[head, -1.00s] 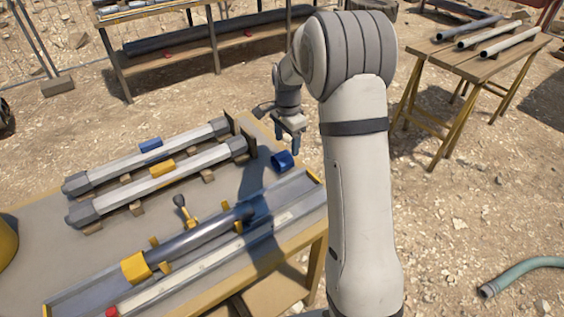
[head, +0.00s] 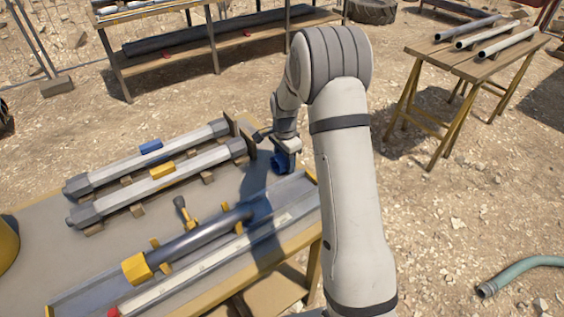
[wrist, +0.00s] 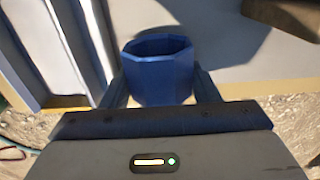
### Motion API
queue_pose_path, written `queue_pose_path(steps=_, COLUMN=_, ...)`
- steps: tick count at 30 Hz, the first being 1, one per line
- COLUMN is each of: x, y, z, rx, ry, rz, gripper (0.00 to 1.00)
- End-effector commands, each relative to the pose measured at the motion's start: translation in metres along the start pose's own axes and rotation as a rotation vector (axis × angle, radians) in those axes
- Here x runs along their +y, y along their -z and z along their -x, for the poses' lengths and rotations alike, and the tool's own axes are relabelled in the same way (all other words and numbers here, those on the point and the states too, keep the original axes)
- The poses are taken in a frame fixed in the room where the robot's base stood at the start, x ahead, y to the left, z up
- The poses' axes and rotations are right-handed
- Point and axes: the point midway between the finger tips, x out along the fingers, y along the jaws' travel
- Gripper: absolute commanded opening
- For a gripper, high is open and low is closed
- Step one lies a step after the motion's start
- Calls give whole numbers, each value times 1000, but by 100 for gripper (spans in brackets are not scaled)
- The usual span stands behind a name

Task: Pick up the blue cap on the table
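My gripper (head: 283,155) is down at the cap, pointing downward. In the wrist view one finger of my gripper (wrist: 160,86) stands on each side of the cap, close to its walls. The fingers look open around it; firm contact does not show. The cap's lower part is hidden by my gripper.
Two grey hexagonal tubes (head: 165,178) lie on wooden blocks left of my gripper, with upright end plates nearby. A long tray (head: 297,188) holding a dark pipe (head: 200,238) runs along the near edge. Bare tabletop lies between them.

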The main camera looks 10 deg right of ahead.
Motion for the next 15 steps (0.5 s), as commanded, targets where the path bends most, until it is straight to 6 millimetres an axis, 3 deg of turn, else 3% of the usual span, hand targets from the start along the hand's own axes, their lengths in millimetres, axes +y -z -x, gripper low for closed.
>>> queue_pose_path(steps=8, x=0, y=0, z=0, rx=0, ry=0, rz=1, gripper=32)
queue_pose_path(steps=15, x=0, y=0, z=2, rx=0, ry=1, rz=1, gripper=32)
